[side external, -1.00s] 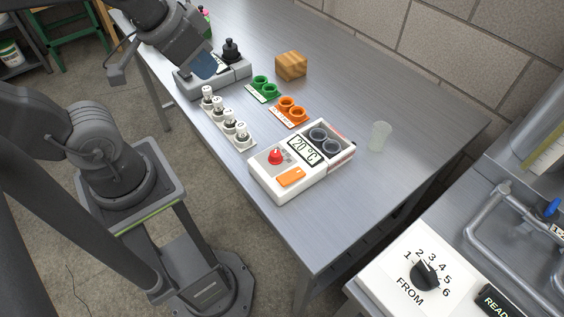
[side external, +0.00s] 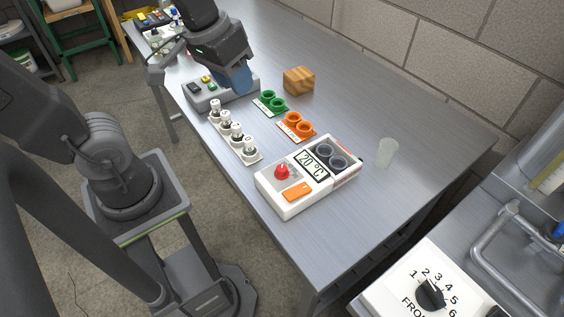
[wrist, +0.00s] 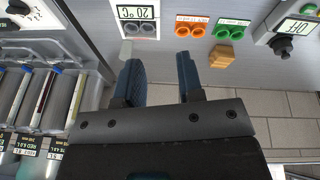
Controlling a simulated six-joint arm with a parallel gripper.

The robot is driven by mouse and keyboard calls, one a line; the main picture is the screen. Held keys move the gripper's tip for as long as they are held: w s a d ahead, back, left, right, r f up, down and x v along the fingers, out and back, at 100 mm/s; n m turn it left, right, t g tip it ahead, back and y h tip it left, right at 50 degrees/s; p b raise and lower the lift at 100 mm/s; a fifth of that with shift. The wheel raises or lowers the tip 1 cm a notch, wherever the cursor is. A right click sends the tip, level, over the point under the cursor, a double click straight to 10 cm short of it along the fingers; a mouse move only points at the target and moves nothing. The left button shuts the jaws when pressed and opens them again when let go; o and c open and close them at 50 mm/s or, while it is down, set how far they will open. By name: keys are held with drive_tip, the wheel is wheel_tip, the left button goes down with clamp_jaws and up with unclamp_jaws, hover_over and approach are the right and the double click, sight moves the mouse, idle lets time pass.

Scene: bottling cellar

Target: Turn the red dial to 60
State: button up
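The red dial (side external: 282,172) sits on a white box (side external: 325,188) near the table's front edge. The box has a display (side external: 311,163) reading 20 °C, an orange button (side external: 297,190) and two dark round wells (side external: 331,156). In the wrist view the display (wrist: 138,12) shows upside down at the top edge, and the dial is out of frame. My gripper (side external: 238,84) is above the table, left of and behind the box, well apart from the dial. In the wrist view my gripper (wrist: 159,82) has its two blue fingers spread, with nothing between them.
A grey control box (side external: 205,97) is partly behind my gripper. A translucent cup (side external: 388,152) stands right of the white box.

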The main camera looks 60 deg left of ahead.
drive_tip(key=o, duration=0.3)
drive_tip(key=w+f+n+g+h, duration=0.1)
drive_tip(key=w+f+n+g, duration=0.2)
drive_tip(key=w, duration=0.3)
drive_tip(key=shift+d+f+n+g, duration=0.3)
drive_tip(key=shift+d+f+g, duration=0.05)
drive_tip(key=shift+f+g, duration=0.05)
drive_tip(key=n+g+h, duration=0.2)
drive_tip(key=n+g, duration=0.1)
approach(282, 168)
drive_tip(key=x, duration=0.8)
drive_tip(key=shift+s+d+f, duration=0.1)
drive_tip(key=shift+s+f, duration=0.05)
drive_tip(key=shift+f, duration=0.2)
drive_tip(key=c, duration=0.9)
